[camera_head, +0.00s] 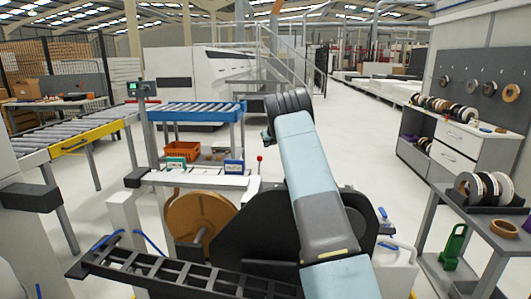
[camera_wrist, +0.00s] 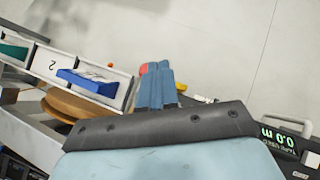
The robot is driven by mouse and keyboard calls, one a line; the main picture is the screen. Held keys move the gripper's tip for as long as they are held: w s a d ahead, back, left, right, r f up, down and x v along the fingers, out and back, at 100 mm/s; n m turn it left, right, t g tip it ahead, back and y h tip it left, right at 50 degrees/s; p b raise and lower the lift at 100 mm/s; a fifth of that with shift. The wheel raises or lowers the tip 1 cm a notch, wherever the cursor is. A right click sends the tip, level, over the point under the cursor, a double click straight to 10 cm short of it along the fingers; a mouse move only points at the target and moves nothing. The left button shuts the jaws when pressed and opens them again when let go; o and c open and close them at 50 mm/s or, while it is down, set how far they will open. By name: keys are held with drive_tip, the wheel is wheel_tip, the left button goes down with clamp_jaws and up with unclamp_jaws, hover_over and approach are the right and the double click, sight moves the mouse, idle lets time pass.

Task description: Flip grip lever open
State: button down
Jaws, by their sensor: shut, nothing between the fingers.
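The grip lever (camera_head: 259,166) stands upright in the head view, a thin stem with a red ball knob, at the right end of the white ledge. In the wrist view, a red rounded piece (camera_wrist: 143,69), likely that knob, shows beside the fingertips and is partly hidden by them. My gripper (camera_wrist: 157,66) has its two blue-grey fingers together with nothing between them. I cannot tell whether the fingers touch the knob. In the head view my arm covers the middle, and the fingers are not clearly visible.
A brown tape roll (camera_head: 198,220) sits below the ledge. An orange crate (camera_head: 183,150) and roller conveyor (camera_head: 190,112) stand behind. A green readout (camera_wrist: 278,138) is at right. A shelf cart (camera_head: 480,215) stands at right.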

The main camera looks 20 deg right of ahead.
drive_tip(key=shift+s+d+r, duration=0.15)
drive_tip(key=shift+d+r, duration=0.1)
drive_tip(key=shift+r, duration=0.45)
drive_tip(key=shift+s+d+r, duration=0.2)
drive_tip(key=shift+d+r, duration=0.05)
drive_tip(key=shift+r, duration=0.4)
drive_tip(key=shift+s+d+r, duration=0.15)
drive_tip(key=shift+d+r, duration=0.1)
drive_tip(key=shift+r, duration=0.45)
